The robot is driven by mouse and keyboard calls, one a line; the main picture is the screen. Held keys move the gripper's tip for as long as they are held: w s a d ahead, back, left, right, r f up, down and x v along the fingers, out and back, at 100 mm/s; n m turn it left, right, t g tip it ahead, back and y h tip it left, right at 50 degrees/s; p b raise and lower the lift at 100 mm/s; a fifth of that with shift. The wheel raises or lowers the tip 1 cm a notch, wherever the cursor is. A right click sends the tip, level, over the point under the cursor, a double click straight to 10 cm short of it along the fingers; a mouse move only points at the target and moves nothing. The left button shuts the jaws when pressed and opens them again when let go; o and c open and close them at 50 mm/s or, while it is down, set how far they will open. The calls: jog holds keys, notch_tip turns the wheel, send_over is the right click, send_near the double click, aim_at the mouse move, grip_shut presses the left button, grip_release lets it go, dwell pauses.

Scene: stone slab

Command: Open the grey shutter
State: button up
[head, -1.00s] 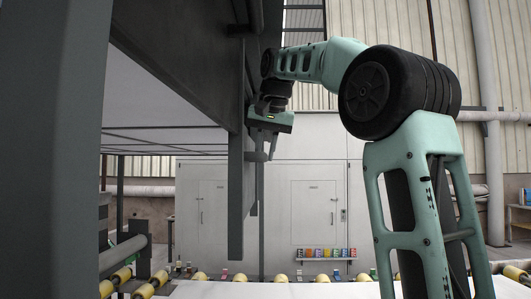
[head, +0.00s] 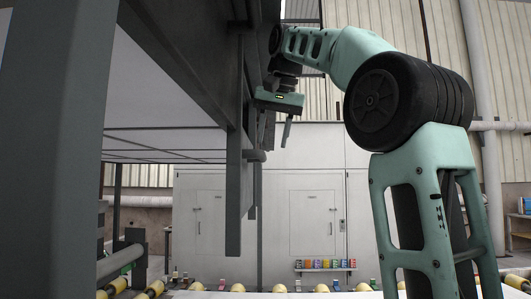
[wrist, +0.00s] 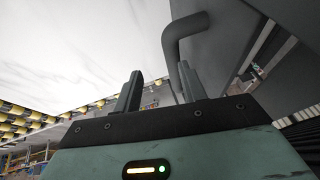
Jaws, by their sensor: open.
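The grey shutter appears to be the grey panel (wrist: 238,45) at upper right in the wrist view, with a bent grey bar handle (wrist: 185,30) standing out from it. In the head view the panel is seen nearly edge-on and I cannot mark it off clearly from the grey frame. My gripper (wrist: 158,90) is open, its fingers apart. The handle's bar runs down close to the right finger; its lower end is hidden behind the gripper, so contact cannot be told. In the head view my gripper (head: 278,128) hangs with fingers downward, just right of the grey frame.
A grey post (head: 233,190) hangs left of my gripper. A large grey column (head: 50,150) stands at the near left. White cabinets (head: 310,210) and a shelf of coloured boxes (head: 325,265) are behind. Yellow rollers (head: 237,287) line the white surface below.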

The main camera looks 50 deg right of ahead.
jog(key=s+a+b, duration=0.2)
jog(key=s+a, duration=0.1)
jog(key=s, duration=0.3)
jog(key=shift+s, duration=0.3)
jog(key=shift+f, duration=0.1)
